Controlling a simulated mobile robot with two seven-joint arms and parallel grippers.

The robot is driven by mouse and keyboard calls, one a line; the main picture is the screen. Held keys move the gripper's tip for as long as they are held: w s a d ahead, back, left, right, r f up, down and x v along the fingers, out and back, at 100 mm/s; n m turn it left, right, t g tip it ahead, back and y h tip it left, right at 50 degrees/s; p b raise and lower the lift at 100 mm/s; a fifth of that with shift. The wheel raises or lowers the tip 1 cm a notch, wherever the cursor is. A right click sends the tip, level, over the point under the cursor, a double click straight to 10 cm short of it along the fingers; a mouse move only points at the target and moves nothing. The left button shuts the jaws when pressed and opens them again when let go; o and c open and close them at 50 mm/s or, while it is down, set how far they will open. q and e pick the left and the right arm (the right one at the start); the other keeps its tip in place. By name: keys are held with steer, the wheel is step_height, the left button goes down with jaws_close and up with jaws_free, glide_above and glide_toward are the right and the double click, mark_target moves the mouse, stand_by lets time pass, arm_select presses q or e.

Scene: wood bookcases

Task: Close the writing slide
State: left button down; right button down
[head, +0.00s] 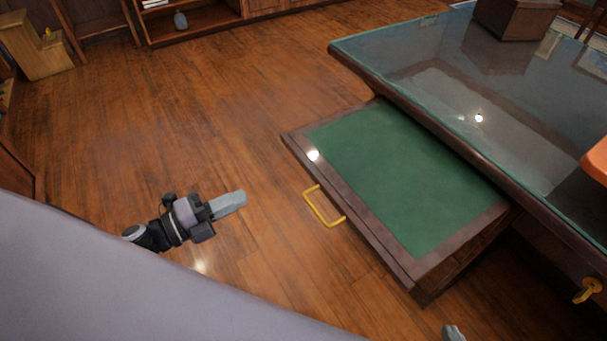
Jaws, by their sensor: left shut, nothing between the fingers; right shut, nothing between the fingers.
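The writing slide (395,170) sticks out from under the glass-topped desk (430,105). It has a green panel in a dark wood frame. A yellow handle (324,207) is on its front edge. My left gripper (241,198) is shut and empty, to the left of the handle and apart from it. A small grey part of my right gripper (453,333) shows at the bottom edge, below the slide's near corner; the rest of it is out of the picture.
A yellow knob or handle (587,290) shows on the desk front at lower right. A wooden box (515,17) stands on the desk. Wooden shelves (195,22) line the back. The wood floor (220,110) left of the slide is clear.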

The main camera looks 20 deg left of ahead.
mark_target(305, 168)
arm_select(q)
steer(key=x, duration=1.2)
steer(key=shift+w+d, duration=0.6)
steer(key=shift+w, duration=0.05)
arm_select(e)
steer(key=shift+s, duration=0.1)
